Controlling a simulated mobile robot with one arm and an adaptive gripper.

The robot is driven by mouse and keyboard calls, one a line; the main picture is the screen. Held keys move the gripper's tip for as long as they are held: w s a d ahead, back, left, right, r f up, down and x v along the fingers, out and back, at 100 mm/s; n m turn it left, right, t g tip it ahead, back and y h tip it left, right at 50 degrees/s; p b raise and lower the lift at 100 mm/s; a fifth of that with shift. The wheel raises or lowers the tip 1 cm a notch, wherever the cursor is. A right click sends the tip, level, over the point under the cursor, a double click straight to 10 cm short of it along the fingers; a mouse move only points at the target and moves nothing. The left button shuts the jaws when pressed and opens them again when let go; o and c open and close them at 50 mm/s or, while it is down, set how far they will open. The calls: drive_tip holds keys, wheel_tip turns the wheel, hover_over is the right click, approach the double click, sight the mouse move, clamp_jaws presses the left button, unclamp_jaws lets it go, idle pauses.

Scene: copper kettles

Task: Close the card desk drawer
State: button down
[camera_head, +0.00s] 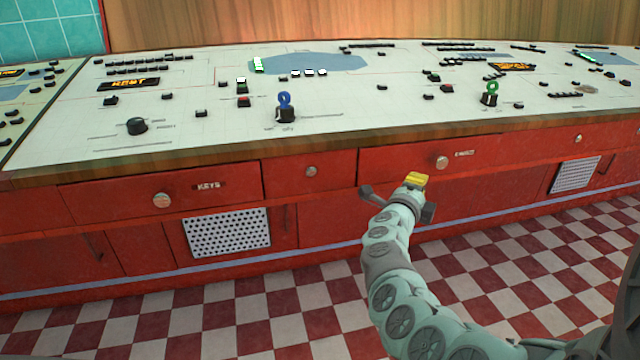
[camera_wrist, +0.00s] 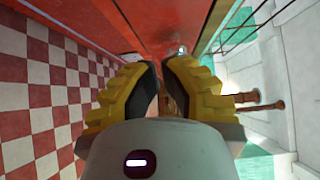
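The red desk has a row of drawers along its front. The drawer on the right (camera_head: 480,152) has a round knob (camera_head: 442,162) and a small label that is hard to read. Whether its front stands out from the desk is hard to tell. My gripper (camera_head: 417,180), with yellow fingers, is in front of this drawer's left part, below and left of the knob. In the wrist view my gripper (camera_wrist: 158,75) shows a narrow gap between its fingers and holds nothing visible. A red front (camera_wrist: 150,25) and a small shiny knob (camera_wrist: 181,50) lie beyond the fingertips.
A drawer labelled KEYS (camera_head: 165,190) and a small middle drawer (camera_head: 312,171) look shut. The pale desktop (camera_head: 340,110) carries switches and two upright keys. Perforated grilles (camera_head: 228,233) sit low in the front. The checkered floor (camera_head: 270,310) before the desk is clear.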

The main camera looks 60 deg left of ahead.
drive_tip(key=v, duration=0.7)
drive_tip(key=shift+s+p, duration=0.25)
drive_tip(key=shift+p, duration=0.2)
